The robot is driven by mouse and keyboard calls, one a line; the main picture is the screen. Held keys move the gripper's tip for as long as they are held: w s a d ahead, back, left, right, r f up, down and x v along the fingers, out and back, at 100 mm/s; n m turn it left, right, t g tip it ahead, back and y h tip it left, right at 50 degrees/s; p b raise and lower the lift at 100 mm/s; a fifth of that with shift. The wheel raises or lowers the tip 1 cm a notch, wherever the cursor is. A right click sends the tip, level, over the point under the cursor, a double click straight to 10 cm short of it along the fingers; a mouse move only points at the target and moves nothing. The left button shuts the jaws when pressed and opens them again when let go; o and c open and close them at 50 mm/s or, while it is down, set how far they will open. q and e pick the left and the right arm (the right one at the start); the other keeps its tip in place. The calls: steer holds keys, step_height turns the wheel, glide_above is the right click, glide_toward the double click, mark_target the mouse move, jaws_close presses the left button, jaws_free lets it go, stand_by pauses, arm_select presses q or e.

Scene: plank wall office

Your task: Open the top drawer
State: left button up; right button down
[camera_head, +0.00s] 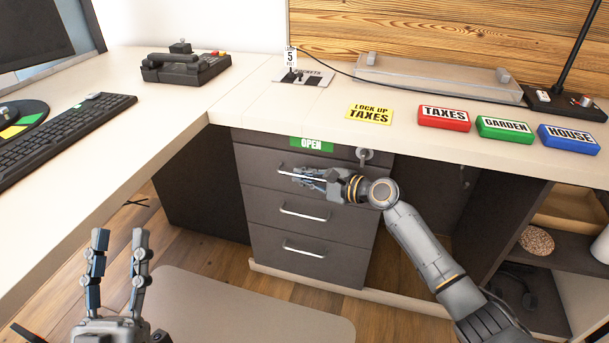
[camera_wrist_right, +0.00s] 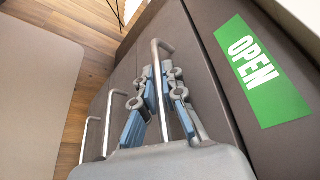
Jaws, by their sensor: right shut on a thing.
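The top drawer (camera_head: 260,160) is part of a dark grey drawer unit under the desk and looks closed, flush with the drawers below. A green OPEN label (camera_head: 311,145) sits just above it and shows large in the right wrist view (camera_wrist_right: 262,75). My right gripper (camera_head: 300,175) is at the top drawer's silver handle (camera_head: 284,169), its fingers shut around the bar; the handle (camera_wrist_right: 160,90) passes between the fingers in the right wrist view. My left gripper (camera_head: 118,250) is open and empty, fingers pointing up, in front of the desk at the lower left.
Two lower drawers have silver handles (camera_head: 303,213). A key or lock piece (camera_head: 364,155) hangs right of the label. The desk holds a keyboard (camera_head: 60,135), a phone (camera_head: 185,67) and red (camera_head: 444,117), green and blue boxes. A chair seat (camera_head: 240,310) is below.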

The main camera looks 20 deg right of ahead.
arm_select(q)
step_height(320, 180, down, 16)
steer(key=a+g+y+p, duration=0.2)
steer(key=g+y+p, duration=0.2)
steer(key=g, duration=0.7)
steer(key=s+a+f+g+y+p, duration=0.1)
steer(key=s+a+f+g+p, duration=0.15)
steer(key=s, duration=0.25)
steer(key=s+a+f+n+g+p, duration=0.1)
steer(key=s+f+g, duration=0.2)
steer(key=s+g, duration=0.1)
steer(key=s+a+f+g+y+p, duration=0.1)
steer(key=s+a+f+g+p, duration=0.15)
steer(key=s, duration=0.25)
step_height(320, 180, down, 19)
steer(key=g+p, duration=0.1)
steer(key=p, duration=0.4)
steer(key=shift+s+d+g, duration=0.3)
steer(key=shift+d+g, duration=0.05)
steer(key=shift+g, duration=0.05)
arm_select(e)
steer(key=s+a, duration=0.7)
steer(key=s, duration=0.3)
steer(key=s+a, duration=0.7)
steer(key=s, duration=0.4)
arm_select(q)
steer(key=shift+r, duration=0.1)
arm_select(e)
steer(key=shift+a, duration=0.1)
